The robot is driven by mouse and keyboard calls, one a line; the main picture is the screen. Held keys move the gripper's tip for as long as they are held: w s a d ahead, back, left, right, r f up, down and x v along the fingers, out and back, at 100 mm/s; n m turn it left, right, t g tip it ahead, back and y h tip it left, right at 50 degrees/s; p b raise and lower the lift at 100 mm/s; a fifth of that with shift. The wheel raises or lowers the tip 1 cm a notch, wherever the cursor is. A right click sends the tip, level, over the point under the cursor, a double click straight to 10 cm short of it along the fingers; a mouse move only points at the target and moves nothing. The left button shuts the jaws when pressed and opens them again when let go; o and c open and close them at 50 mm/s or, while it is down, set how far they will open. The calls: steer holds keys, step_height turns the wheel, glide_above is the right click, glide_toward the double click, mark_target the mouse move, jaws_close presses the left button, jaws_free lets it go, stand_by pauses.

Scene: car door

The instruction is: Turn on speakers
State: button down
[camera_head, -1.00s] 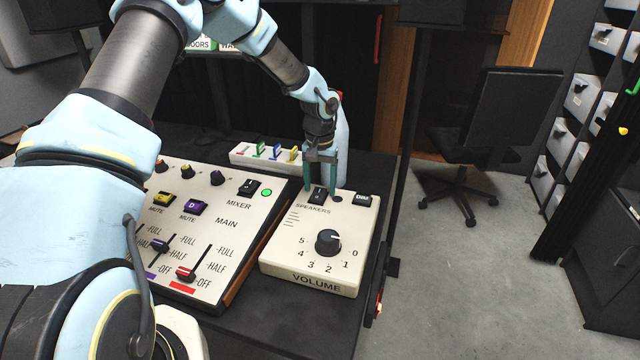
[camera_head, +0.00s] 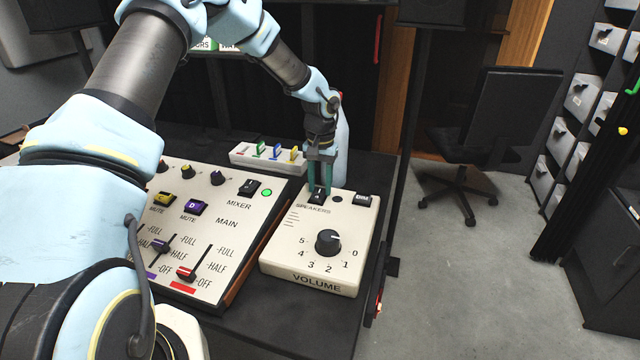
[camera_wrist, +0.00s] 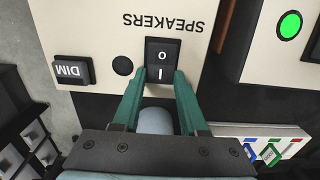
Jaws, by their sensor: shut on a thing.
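The speakers switch (camera_head: 317,198) is a black rocker near the back of the cream volume box (camera_head: 290,262). It also shows in the wrist view (camera_wrist: 162,52), with "O" and "I" marks. My gripper (camera_head: 319,188) points down at it from behind. In the wrist view its green fingertips (camera_wrist: 161,76) are on either side of the switch's "I" end, shut on it. The round indicator (camera_wrist: 122,65) beside the switch is dark. The "SPEAKERS" label is in front of the switch.
A DIM button (camera_head: 363,199) and a volume knob (camera_head: 328,241) are on the same box. The mixer panel (camera_head: 225,240) to the left has a lit green light (camera_head: 266,193). A small panel with coloured switches (camera_head: 268,157) and a pale upright object (camera_head: 343,135) are behind.

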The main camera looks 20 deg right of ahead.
steer(key=shift+w+d+g+y+p, duration=0.1)
steer(key=shift+w+g+y+p, duration=0.05)
steer(key=shift+g+y+p, duration=0.2)
steer(key=shift+c, duration=2.2)
jaws_free()
step_height(320, 180, up, 11)
steer(key=b, duration=0.2)
steer(key=shift+w+d+f, duration=0.15)
steer(key=shift+w+d, duration=0.25)
